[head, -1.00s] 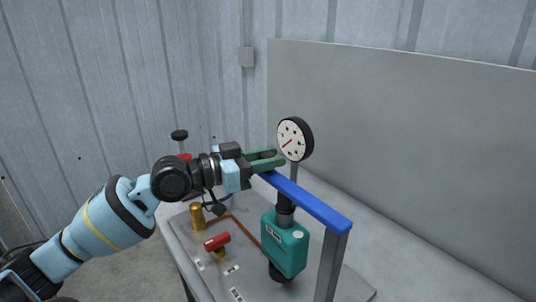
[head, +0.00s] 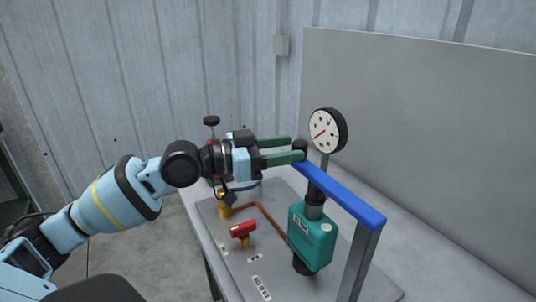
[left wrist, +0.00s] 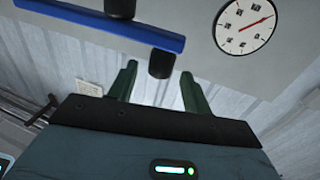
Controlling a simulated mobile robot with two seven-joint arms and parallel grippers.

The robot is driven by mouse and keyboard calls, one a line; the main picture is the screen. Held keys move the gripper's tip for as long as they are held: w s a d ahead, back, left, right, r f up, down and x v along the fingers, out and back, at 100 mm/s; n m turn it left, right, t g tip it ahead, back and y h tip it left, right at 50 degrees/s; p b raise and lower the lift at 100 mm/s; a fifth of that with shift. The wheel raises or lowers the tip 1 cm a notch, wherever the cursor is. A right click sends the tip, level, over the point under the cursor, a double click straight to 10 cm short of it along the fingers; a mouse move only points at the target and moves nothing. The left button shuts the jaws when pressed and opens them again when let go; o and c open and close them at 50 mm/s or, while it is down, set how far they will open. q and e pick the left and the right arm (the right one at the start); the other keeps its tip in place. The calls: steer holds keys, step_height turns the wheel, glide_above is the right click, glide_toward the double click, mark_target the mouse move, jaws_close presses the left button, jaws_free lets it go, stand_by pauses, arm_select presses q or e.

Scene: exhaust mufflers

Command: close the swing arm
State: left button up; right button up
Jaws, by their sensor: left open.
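The swing arm is a blue bar (head: 340,192) on a grey upright (head: 361,262) in the head view. A black knob (head: 300,147) sits at its far end. My left gripper (head: 298,149) is open at that end, its green fingers level and pointing right at the knob. In the left wrist view the black knob (left wrist: 162,63) hangs below the blue bar (left wrist: 100,25), between the tips of the open fingers (left wrist: 158,76). Contact cannot be told. My right gripper is not in view.
A dial gauge (head: 328,130) stands just behind the bar's far end. A teal box (head: 312,236) is below the bar. A red-handled valve (head: 243,230) and a copper pipe (head: 266,222) are on the plate. A grey panel (head: 430,130) stands behind.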

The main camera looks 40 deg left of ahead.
arm_select(q)
steer(key=shift+b+v, duration=0.9)
steer(key=shift+v, duration=1.35)
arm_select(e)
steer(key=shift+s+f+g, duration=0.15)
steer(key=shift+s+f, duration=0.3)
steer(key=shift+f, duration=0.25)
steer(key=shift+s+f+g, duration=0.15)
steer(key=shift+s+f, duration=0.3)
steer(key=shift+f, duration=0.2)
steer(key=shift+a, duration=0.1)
